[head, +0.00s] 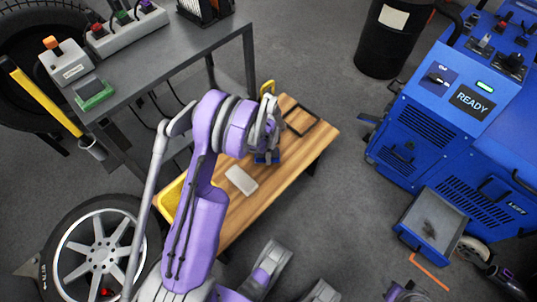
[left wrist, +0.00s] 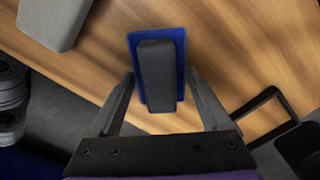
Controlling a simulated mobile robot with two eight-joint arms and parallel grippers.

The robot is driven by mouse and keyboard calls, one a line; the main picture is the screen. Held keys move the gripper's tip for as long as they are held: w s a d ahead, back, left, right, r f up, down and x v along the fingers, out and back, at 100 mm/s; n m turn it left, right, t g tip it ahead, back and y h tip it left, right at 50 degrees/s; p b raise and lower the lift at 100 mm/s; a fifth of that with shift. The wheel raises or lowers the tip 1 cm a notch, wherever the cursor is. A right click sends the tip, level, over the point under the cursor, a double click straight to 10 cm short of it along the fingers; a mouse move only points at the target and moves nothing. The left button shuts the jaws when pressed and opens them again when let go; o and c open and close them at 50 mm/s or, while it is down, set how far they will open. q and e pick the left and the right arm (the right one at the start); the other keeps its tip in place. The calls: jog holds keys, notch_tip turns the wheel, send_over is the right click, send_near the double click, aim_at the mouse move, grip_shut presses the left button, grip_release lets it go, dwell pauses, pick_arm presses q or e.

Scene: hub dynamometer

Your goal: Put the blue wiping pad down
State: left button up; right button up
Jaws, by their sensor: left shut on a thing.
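The blue wiping pad (head: 268,160) shows only in part below my left gripper (head: 267,150), over the wooden bench (head: 285,170). In the left wrist view the pad (left wrist: 182,50) is a blue rectangle with a dark grey grip block on it. My left gripper (left wrist: 160,75) is shut on it, one finger on each side. The pad is over the wood; I cannot tell whether it touches the surface. My right gripper is not clearly in view.
A pale block (head: 241,180) lies on the bench near the pad. A black frame (head: 314,127) lies at its far end, and a yellow tray (head: 171,200) is at its left. A grey table (head: 180,45) stands behind, a blue machine (head: 425,125) at right.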

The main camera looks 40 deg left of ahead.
pick_arm(q)
notch_tip(320, 180, down, 2)
jog(key=shift+f+b, duration=0.2)
jog(key=shift+b, duration=0.1)
jog(key=o, duration=1)
jog(key=shift+r, duration=0.1)
